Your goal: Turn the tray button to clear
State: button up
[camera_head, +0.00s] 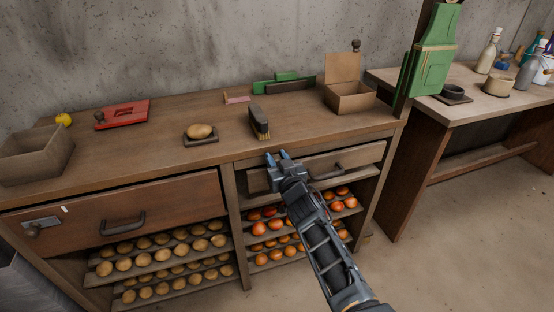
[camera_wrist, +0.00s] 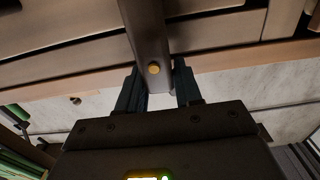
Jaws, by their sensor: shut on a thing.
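My gripper (camera_head: 278,156) is at the upper front edge of the right-hand drawer, or tray (camera_head: 360,157), under the worktop. In the wrist view my gripper (camera_wrist: 159,88) has one finger on each side of a brown bar with a round brass pin; I take this bar to be the button (camera_wrist: 149,40). The jaws are shut on it. The bar runs upward in that picture, across the wooden front. In the head view my gripper and arm hide the button, so its angle against the tray cannot be told there.
The worktop (camera_head: 180,165) carries a brush (camera_head: 259,122), a potato on a small dish (camera_head: 200,139), a red board (camera_head: 122,114) and open boxes (camera_head: 348,98). A left drawer (camera_head: 170,205) and shelves of produce lie below. A side table (camera_head: 480,105) stands right; the floor is clear.

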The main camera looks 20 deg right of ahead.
jog(key=shift+c, duration=1.3)
jog(key=shift+f+n+b, duration=0.1)
jog(key=shift+n+b, duration=0.2)
jog(key=n+b, duration=0.2)
jog(key=shift+a+f+n, duration=0.15)
jog(key=shift+a+n, duration=0.2)
jog(key=shift+n, duration=0.05)
jog(key=shift+a+f+n+b, duration=0.3)
jog(key=shift+n+b, duration=0.5)
jog(key=shift+n, duration=1.35)
jog(key=shift+a+f+n+b, duration=0.3)
jog(key=shift+n+b, duration=0.55)
jog(key=shift+n, duration=1.35)
jog(key=shift+a+f+n+b, duration=0.3)
jog(key=shift+n+b, duration=0.5)
jog(key=shift+n, duration=1.35)
